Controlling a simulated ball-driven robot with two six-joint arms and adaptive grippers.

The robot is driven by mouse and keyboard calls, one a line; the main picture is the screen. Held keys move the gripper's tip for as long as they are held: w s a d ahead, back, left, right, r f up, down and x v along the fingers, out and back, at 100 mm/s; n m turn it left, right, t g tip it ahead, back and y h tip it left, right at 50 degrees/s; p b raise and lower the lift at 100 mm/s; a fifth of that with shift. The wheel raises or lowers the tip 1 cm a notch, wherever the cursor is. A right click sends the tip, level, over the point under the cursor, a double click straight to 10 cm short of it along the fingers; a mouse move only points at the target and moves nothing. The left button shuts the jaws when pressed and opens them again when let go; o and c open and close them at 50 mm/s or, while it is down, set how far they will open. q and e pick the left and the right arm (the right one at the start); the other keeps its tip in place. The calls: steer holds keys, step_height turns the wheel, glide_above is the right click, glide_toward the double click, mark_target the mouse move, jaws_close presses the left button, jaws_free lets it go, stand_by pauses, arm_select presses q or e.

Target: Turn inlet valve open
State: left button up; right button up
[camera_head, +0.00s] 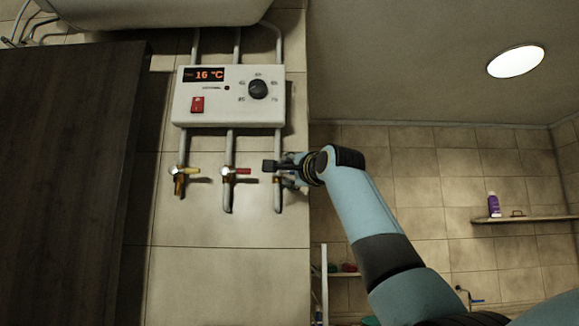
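Three valves sit on pipes under the white control box (229,96). The middle valve has a red handle (240,171), also pointing right. The valve on the right pipe (279,200) is mostly hidden behind my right gripper (270,167). No label shows which valve is the inlet. My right gripper reaches in from the right, with its dark fingertips over the right pipe at valve height. I cannot tell whether it is open, shut or touching the valve. My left gripper is out of view.
The box has a display reading 16 °C, a dial (258,89) and a red switch (197,104). A white tank (165,10) hangs above. A dark panel (62,190) stands at the left. A shelf (525,219) with a purple bottle (493,205) is far right.

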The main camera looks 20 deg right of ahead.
steer(key=c, duration=0.7)
steer(key=shift+f, duration=0.1)
jaws_close()
